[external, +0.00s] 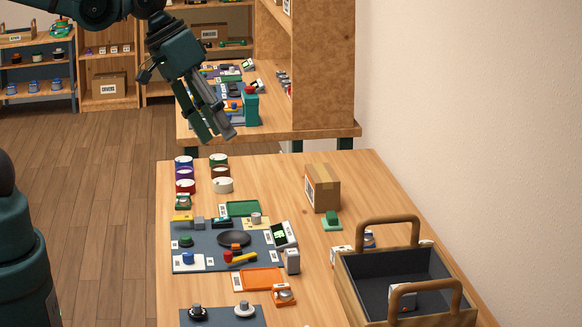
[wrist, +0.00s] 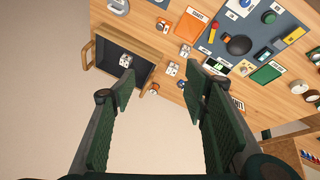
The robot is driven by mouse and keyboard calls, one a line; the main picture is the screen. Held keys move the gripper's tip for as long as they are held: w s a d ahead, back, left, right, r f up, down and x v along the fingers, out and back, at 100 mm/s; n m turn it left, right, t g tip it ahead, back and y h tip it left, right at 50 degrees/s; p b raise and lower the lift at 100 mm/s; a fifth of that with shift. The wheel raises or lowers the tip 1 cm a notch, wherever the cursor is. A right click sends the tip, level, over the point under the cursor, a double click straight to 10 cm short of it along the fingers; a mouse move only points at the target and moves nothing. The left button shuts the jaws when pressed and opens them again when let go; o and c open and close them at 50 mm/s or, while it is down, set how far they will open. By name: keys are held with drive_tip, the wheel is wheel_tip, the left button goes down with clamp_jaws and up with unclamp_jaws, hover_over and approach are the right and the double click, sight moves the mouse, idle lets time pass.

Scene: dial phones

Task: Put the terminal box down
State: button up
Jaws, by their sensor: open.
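My gripper (external: 216,136) hangs high above the back of the wooden table, its fingers spread and nothing between them. In the wrist view its two green-padded fingers (wrist: 160,86) stand wide apart with bare wall and table behind. A small pale box (external: 430,299) lies inside the wooden crate, partly behind a handle. It also shows on the crate's dark floor in the wrist view (wrist: 125,61). It may be the terminal box, but I cannot tell for sure. A similar small grey box (external: 292,262) stands on the table beside the blue mat.
The wooden crate (external: 352,296) with two raised handles stands at the front right. A cardboard box (external: 322,188) stands at the back. The blue mat (external: 205,264) carries several small parts. Ring-shaped rolls (external: 222,185) stand at the back left.

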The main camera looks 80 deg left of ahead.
drive_tip(key=s+a+f+m+t, duration=0.1)
drive_tip(key=s+m, duration=0.1)
drive_tip(key=s, duration=0.4)
drive_tip(key=s+a+f+m+t+y, duration=0.1)
drive_tip(key=s+a+f+m, duration=0.1)
drive_tip(key=s, duration=0.3)
drive_tip(key=shift+s+f+m, duration=0.2)
drive_tip(key=shift+s+m, duration=0.2)
wheel_tip(320, 180, down, 15)
drive_tip(key=b, duration=1.5)
drive_tip(key=shift+f, duration=0.2)
idle(4.2)
